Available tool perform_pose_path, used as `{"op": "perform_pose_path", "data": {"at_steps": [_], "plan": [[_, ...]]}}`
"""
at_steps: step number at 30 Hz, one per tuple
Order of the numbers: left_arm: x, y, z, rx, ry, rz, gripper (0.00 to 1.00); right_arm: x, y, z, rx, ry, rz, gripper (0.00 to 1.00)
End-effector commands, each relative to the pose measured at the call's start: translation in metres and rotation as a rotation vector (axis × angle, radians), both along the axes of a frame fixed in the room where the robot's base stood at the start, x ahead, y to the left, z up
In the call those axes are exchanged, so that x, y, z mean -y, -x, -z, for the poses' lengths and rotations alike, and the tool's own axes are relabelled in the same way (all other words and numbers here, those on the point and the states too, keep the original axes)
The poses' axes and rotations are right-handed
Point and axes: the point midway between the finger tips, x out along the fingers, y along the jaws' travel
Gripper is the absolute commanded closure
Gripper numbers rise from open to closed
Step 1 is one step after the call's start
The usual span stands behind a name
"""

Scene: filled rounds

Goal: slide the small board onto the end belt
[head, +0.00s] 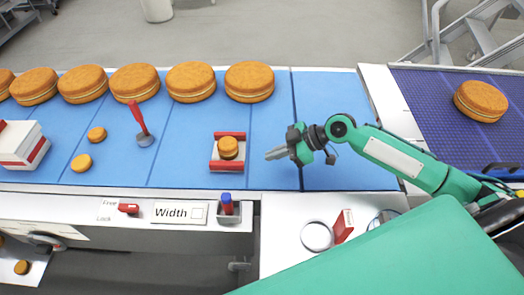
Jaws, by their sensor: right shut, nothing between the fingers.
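The small board (214,152) appears to be the little pale piece with red strips at its far and near edges, lying on the blue belt (180,120). A small filled round (228,147) sits on it. My right gripper (269,155) is just right of the board, shut and empty, with a gap between its fingertips and the board. The purple belt at the far right, which looks like the end belt (420,100), carries one large filled round (480,101). My left gripper is not in view.
Several large rounds (190,80) line the blue belt's far edge. A red-handled tool (140,119), two small rounds (82,162) and a red-white stack (22,143) stand to the left. A white strip (385,100) separates the belts. A black handle (500,168) lies on the purple belt's near edge.

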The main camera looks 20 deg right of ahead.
Motion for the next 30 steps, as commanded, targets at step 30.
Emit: {"op": "perform_pose_path", "data": {"at_steps": [30], "plan": [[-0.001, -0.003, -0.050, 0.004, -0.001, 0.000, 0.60, -0.098, -0.041, 0.016, 0.000, 0.001, 0.000, 1.00]]}}
